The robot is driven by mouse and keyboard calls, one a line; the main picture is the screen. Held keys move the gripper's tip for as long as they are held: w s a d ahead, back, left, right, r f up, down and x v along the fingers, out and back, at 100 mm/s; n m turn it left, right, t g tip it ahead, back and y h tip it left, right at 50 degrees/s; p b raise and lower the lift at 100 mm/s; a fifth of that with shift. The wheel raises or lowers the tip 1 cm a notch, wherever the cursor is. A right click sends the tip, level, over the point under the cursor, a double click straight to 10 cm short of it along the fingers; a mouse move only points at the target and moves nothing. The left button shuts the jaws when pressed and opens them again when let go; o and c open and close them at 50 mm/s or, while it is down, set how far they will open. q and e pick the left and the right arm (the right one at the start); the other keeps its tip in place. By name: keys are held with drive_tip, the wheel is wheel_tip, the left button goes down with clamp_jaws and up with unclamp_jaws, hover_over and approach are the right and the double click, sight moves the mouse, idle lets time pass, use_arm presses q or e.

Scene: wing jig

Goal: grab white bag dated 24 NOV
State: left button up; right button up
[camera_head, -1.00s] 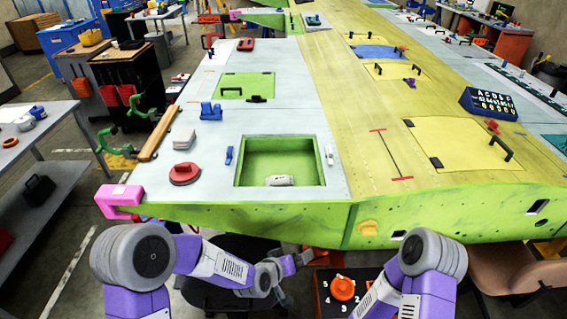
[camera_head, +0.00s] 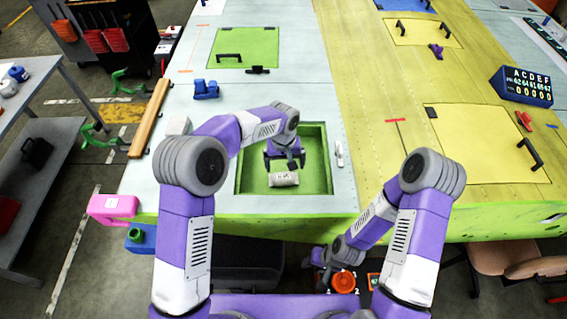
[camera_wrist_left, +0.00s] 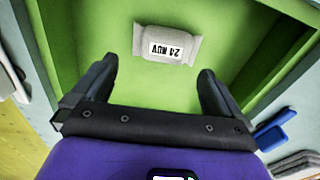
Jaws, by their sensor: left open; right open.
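The white bag (camera_head: 284,180) lies on the floor of the green recessed bay (camera_head: 327,188) in the wing panel. In the left wrist view the bag (camera_wrist_left: 148,38) shows a label reading 24 NOV, upside down. My left gripper (camera_head: 284,162) is over the bay, just behind the bag in the head view. Its fingers (camera_wrist_left: 158,66) are apart and empty, with the bag ahead of them and not between them. My right gripper (camera_head: 318,260) is low in front of the wing's near edge, beside an orange knob (camera_head: 343,281), away from the bag.
The bay walls (camera_wrist_left: 62,45) surround the bag. A white tool (camera_head: 339,154) lies right of the bay, and a blue block (camera_head: 206,89) behind it. A pink clamp (camera_head: 112,207) grips the near left corner.

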sight(284, 176)
use_arm(q)
drive_tip(key=shift+a+f, duration=0.1)
drive_tip(key=shift+a, duration=0.3)
drive_tip(key=shift+s+a+f, duration=0.1)
drive_tip(key=shift+s+f, duration=0.05)
drive_tip(key=shift+f, duration=0.2)
drive_tip(key=f, duration=0.4)
drive_tip(key=f+p, duration=0.1)
drive_tip(key=f, duration=0.1)
drive_tip(key=shift+d+f, duration=0.2)
drive_tip(key=shift+d, duration=0.1)
drive_tip(key=c, duration=0.8)
